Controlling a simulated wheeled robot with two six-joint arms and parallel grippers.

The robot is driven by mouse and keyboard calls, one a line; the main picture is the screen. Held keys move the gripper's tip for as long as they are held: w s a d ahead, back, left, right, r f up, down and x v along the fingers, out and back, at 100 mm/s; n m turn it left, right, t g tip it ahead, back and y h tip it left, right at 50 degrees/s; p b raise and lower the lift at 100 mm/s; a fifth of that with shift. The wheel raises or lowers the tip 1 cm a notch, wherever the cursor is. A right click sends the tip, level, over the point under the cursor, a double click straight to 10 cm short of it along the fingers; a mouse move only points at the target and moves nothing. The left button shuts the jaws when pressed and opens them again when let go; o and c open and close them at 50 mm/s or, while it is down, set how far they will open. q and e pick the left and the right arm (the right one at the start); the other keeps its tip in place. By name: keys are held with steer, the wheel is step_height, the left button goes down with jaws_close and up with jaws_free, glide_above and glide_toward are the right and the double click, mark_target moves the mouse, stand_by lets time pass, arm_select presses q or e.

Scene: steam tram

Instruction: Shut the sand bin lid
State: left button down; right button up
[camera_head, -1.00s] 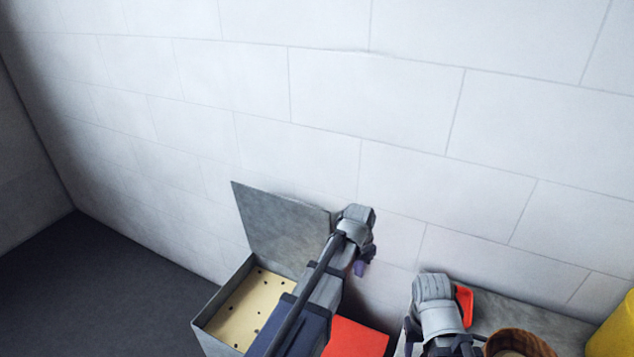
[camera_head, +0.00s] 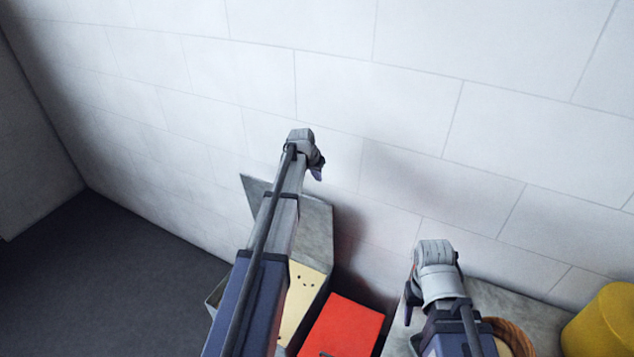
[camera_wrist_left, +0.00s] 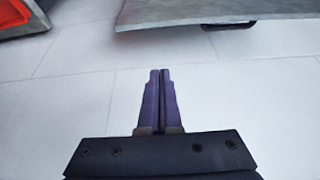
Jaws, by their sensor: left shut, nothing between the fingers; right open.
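The sand bin (camera_head: 212,299) stands at the lower middle of the head view, with pale speckled sand (camera_head: 303,285) in it. Its grey lid (camera_head: 317,228) is open, raised near the white wall. My left arm covers part of bin and lid. My left gripper (camera_head: 318,173) is shut and empty, above the lid's top edge in the picture; contact cannot be told. Its fingers (camera_wrist_left: 158,95) point at the wall in the left wrist view, where a grey slab with a dark handle shows above. My right gripper (camera_head: 407,312) is open, lower right, away from the bin.
A red box (camera_head: 342,325) stands right of the bin. Further right is a grey surface (camera_head: 535,312) with a wicker basket (camera_head: 517,337) and a yellow cylinder (camera_head: 601,320). Dark floor (camera_head: 110,270) lies clear on the left. The wall is close behind the lid.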

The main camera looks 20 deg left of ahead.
arm_select(q)
step_height(320, 180, down, 9)
steer(key=b, duration=0.8)
steer(key=shift+w+r, duration=0.15)
steer(key=shift+s, duration=0.2)
steer(key=shift+w, duration=0.1)
